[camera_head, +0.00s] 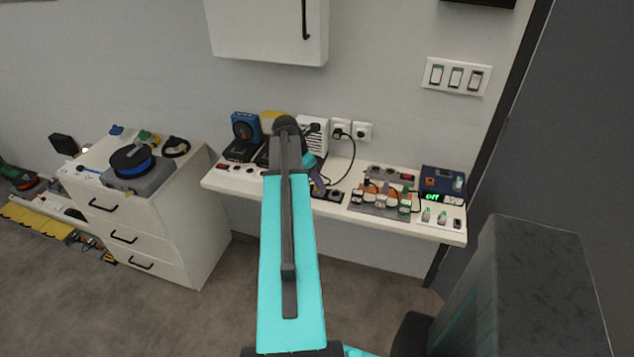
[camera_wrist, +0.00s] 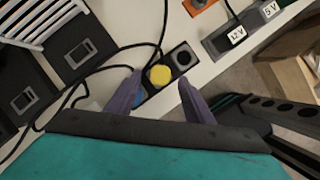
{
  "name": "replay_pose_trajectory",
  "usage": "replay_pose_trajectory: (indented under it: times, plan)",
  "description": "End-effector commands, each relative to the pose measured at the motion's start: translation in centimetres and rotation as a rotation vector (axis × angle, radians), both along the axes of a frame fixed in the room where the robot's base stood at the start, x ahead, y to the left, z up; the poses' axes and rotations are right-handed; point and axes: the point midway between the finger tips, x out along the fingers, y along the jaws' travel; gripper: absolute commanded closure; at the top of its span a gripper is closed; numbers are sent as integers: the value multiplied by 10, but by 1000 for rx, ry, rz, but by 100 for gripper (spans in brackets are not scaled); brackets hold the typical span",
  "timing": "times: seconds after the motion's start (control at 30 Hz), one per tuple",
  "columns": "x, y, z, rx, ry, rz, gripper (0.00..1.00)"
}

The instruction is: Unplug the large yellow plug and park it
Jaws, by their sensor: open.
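The yellow plug (camera_wrist: 159,75) sits in a dark socket strip (camera_wrist: 172,67) in the wrist view. An empty round socket (camera_wrist: 183,58) is beside it on the upper right, and a blue thing (camera_wrist: 139,98), partly hidden by a finger, is on its lower left. My gripper (camera_wrist: 161,84) is open, its purple fingers on either side of the yellow plug. I cannot tell whether they touch it. In the head view the strip (camera_head: 328,194) shows partly on the wall shelf, and my arm hides the yellow plug.
Black cables (camera_wrist: 100,72) run close to the left finger. Dark blocks labelled 12 V (camera_wrist: 236,36) and 5 V (camera_wrist: 270,12) stand at the upper right. In the head view, a board with several plugs (camera_head: 383,200) and a blue box reading off (camera_head: 442,182) stand to the right.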

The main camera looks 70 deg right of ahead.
Motion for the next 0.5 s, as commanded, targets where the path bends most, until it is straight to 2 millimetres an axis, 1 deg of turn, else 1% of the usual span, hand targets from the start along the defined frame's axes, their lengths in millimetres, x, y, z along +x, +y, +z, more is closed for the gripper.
replay_pose_trajectory:
  times: [0.5]
  plan:
    - [15, 17, 54, -1, -1, 2, 52]
